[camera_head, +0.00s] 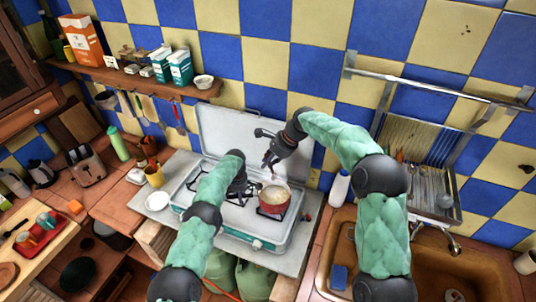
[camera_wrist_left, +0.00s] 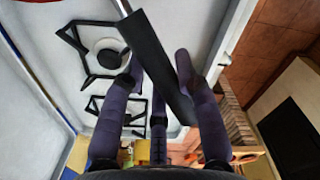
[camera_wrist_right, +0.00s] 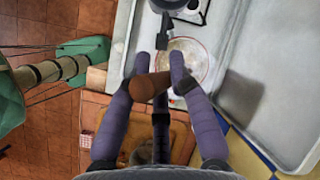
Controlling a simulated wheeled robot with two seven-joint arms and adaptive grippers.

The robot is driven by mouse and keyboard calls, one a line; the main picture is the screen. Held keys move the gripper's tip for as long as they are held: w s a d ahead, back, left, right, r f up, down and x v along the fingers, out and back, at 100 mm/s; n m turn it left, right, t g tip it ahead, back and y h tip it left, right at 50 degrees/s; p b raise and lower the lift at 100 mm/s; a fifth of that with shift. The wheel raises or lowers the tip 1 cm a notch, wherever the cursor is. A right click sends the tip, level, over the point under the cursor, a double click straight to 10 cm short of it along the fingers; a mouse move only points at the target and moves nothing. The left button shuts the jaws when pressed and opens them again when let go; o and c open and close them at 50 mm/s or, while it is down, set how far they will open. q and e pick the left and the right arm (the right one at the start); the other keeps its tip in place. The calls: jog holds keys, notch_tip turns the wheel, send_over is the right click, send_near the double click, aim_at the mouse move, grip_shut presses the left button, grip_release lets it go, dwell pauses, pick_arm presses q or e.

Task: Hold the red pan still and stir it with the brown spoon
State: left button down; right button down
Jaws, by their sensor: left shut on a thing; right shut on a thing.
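The red pan (camera_head: 272,207) stands on the right burner of the stove, with pale contents. It also shows in the right wrist view (camera_wrist_right: 196,62), and a sliver of red is at the top left of the left wrist view. My left gripper (camera_head: 247,187) is left of the pan, shut on its black handle (camera_wrist_left: 157,65). My right gripper (camera_head: 268,160) is above the pan, shut on the brown spoon (camera_wrist_right: 148,87). The spoon's rounded brown end is between the fingers in the right wrist view. Its lower end is hidden, so I cannot tell whether it touches the contents.
The white stove (camera_head: 243,228) has a raised lid (camera_head: 225,130) behind the pan. A sink (camera_head: 440,262) and dish rack (camera_head: 418,150) are to the right. A yellow cup (camera_head: 155,176) and white plate (camera_head: 157,200) stand left of the stove.

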notch_tip(320, 180, down, 13)
jog(key=shift+s, duration=0.3)
dwell(1.6)
jog(key=shift+w+d, duration=0.1)
jog(key=shift+w, duration=0.05)
dwell(0.4)
